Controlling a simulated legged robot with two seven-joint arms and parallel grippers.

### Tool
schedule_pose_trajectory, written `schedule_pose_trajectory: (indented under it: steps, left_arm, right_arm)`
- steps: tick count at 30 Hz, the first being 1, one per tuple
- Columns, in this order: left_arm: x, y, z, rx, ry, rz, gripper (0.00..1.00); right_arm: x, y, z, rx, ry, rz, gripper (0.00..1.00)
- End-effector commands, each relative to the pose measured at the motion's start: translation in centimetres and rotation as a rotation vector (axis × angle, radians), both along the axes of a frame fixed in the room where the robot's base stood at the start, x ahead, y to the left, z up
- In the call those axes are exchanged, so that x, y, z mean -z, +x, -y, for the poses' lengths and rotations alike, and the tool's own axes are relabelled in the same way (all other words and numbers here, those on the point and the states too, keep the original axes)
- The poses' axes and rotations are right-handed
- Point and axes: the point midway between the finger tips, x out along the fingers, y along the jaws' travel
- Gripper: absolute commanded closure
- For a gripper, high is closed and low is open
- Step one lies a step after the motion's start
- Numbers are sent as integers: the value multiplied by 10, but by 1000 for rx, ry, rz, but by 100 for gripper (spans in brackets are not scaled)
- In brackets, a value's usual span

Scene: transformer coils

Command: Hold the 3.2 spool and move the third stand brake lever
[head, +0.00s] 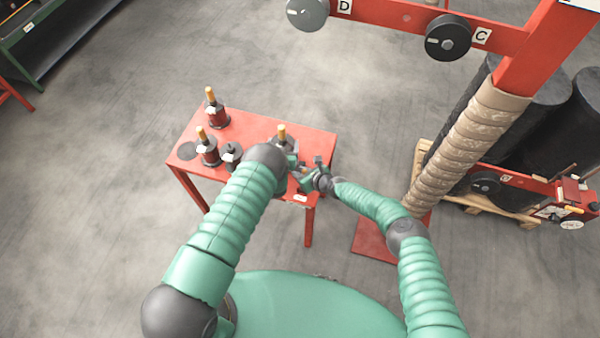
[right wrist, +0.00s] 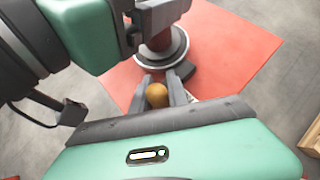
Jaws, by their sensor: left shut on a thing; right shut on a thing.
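The third stand, with the 3.2 spool on it, stands at the right end of the red table (head: 240,133). Its wooden peg (head: 282,130) shows in the head view; my left arm hides much of the rest. My right gripper (head: 308,181) is shut on the brake lever, whose round wooden knob (right wrist: 157,95) shows between the two fingers.
Other stands with spools (head: 216,113) (head: 208,150) and a dark one (head: 231,155) occupy the table's left part. A red post wrapped in tan material (head: 465,140) rises right of the table. Dark drums (head: 555,125) stand on a pallet behind it.

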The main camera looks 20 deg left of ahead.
Motion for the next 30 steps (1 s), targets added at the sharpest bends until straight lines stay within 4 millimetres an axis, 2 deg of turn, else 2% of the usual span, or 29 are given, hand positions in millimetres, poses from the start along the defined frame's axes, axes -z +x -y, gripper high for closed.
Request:
schedule_pose_trajectory:
  steps: [7, 8, 12, 21, 26, 30]
  left_arm:
    - [0, 0, 0, 0, 0, -1, 67]
    - [0, 0, 0, 0, 0, -1, 67]
    - [0, -1, 0, 0, 0, -1, 67]
    - [0, -1, 0, 0, 0, -1, 67]
    - [0, -1, 0, 0, 0, -1, 67]
    - [0, -1, 0, -1, 0, -1, 67]
  right_arm:
    - [-1, 1, 0, 2, 1, 2, 100]
    - [-1, 1, 0, 2, 1, 2, 76]
    - [-1, 0, 0, 2, 1, 2, 59]
    - [-1, 0, 0, 1, 1, 2, 59]
    - [-11, -2, 3, -4, 6, 8, 59]
    - [-21, -11, 20, 0, -1, 3, 59]
